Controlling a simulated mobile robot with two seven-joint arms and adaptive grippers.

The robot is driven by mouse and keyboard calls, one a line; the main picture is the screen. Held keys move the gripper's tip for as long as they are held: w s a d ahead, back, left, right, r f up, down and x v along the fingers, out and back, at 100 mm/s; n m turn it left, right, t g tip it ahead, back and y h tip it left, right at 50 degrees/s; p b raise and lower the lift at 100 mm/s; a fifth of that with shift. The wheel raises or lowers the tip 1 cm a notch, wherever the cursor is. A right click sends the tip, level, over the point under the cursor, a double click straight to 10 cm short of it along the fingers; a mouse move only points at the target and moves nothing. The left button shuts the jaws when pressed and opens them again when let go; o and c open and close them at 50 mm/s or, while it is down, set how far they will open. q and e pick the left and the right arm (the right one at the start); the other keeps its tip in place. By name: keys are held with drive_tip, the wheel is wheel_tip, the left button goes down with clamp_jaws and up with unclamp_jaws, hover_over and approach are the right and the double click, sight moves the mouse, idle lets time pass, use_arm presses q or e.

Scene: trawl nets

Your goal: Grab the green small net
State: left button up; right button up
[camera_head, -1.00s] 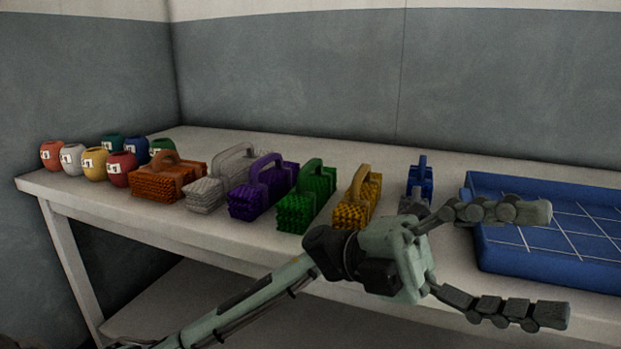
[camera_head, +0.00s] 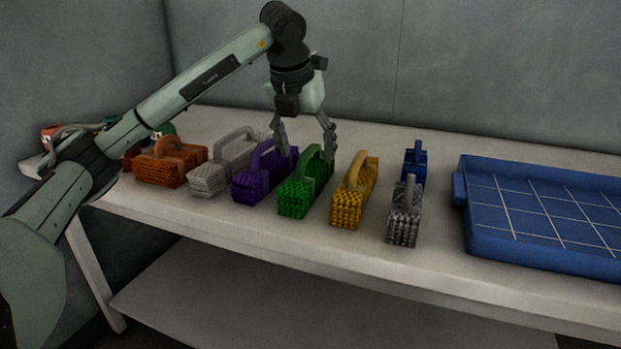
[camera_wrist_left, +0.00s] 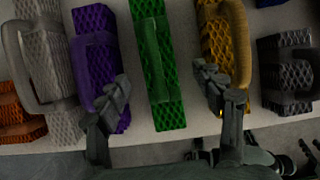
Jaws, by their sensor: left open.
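The green small net (camera_head: 294,197) is a green woven block with an arched handle, standing on the table between the purple and yellow nets. My left gripper (camera_head: 305,150) points down above it and is open, with one finger on either side of the green net. In the left wrist view the green net (camera_wrist_left: 160,75) lies between the two spread fingers of my left gripper (camera_wrist_left: 165,92), which are near the purple and yellow nets. I cannot tell whether the fingers touch any net. My right gripper is not in view.
Close neighbours are the purple net (camera_head: 250,186) and yellow net (camera_head: 346,208). Grey (camera_head: 403,228), blue (camera_head: 414,172), white (camera_head: 208,180) and orange (camera_head: 158,172) nets share the table (camera_head: 360,262). A blue tray (camera_head: 468,232) stands at the right. My arm partly hides the round jars at the left.

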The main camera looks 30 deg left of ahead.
sight(309, 169)
use_arm(q)
drive_tip(key=x, duration=0.7)
drive_tip(key=shift+a+f, duration=0.1)
drive_tip(key=shift+f, duration=0.05)
drive_tip(key=shift+c, duration=0.2)
drive_tip(key=c, duration=1.4)
